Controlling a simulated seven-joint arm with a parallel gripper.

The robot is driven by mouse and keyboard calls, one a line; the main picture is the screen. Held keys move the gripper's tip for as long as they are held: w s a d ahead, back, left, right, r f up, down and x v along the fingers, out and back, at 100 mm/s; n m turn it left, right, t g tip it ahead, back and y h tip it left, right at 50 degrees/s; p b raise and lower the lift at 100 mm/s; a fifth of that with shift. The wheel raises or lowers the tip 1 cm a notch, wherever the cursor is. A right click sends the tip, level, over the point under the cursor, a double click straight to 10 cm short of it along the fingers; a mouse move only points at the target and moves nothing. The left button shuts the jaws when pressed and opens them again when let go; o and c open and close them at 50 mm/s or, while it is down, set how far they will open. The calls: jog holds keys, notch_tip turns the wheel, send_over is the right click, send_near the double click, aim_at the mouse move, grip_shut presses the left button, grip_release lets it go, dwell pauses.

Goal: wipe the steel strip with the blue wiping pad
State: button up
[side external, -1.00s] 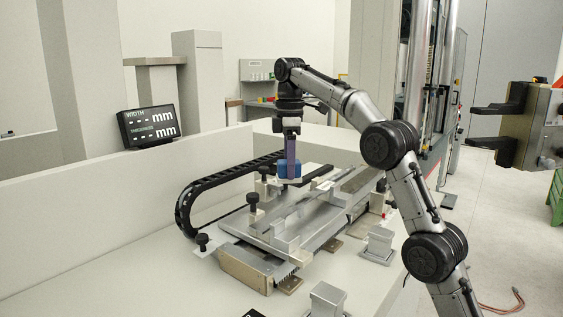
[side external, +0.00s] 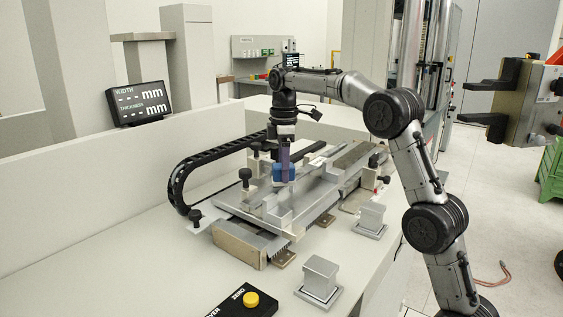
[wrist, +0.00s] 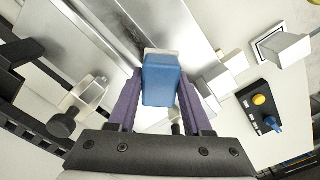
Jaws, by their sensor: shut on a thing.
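My gripper (side external: 284,163) is shut on the blue wiping pad (side external: 284,174), held between its purple fingers above the metal fixture. In the wrist view the blue pad (wrist: 161,80) fills the space between the fingertips, with a pale layer at its far end. A bright steel strip-like surface (wrist: 158,22) runs beyond the pad, with a dark smudged band along its left side. I cannot clearly tell the strip from the fixture's metal plates. The pad sits low over the fixture (side external: 300,198); whether it touches is hidden.
Black knobs (side external: 245,175) stand along the fixture's left side, beside a black cable chain (side external: 178,180). Pale metal blocks (side external: 320,278) stand at the front right. A control box with a yellow button (side external: 251,299) lies in front. A measuring display (side external: 138,103) stands behind.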

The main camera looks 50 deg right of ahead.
jog(key=shift+d, duration=4.9)
jog(key=shift+a, duration=5.5)
jog(key=shift+r, duration=4.05)
